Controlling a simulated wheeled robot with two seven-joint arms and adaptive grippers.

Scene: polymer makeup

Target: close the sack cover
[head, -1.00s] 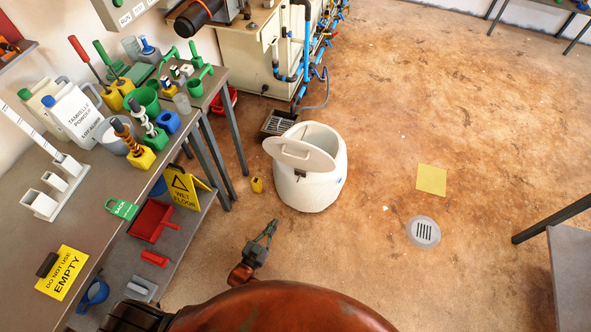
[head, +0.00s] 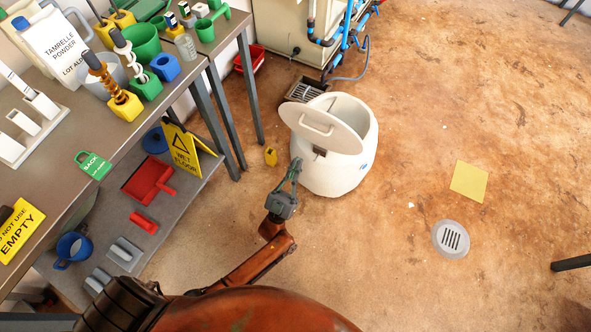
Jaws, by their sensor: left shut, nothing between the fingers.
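The white sack (head: 340,176) stands on the floor near the middle of the head view. My left gripper (head: 295,165) is shut and empty. Its tips are at the lower left of the sack, just below the cover's lower edge; I cannot tell whether they touch it. My right gripper is not in view.
A workbench (head: 102,148) with bottles and tools stands at the left. A yellow wet floor sign (head: 186,150) and a small yellow container (head: 270,156) are left of the sack. A floor drain (head: 450,239) and a yellow sheet (head: 469,181) lie at the right. Open floor surrounds them.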

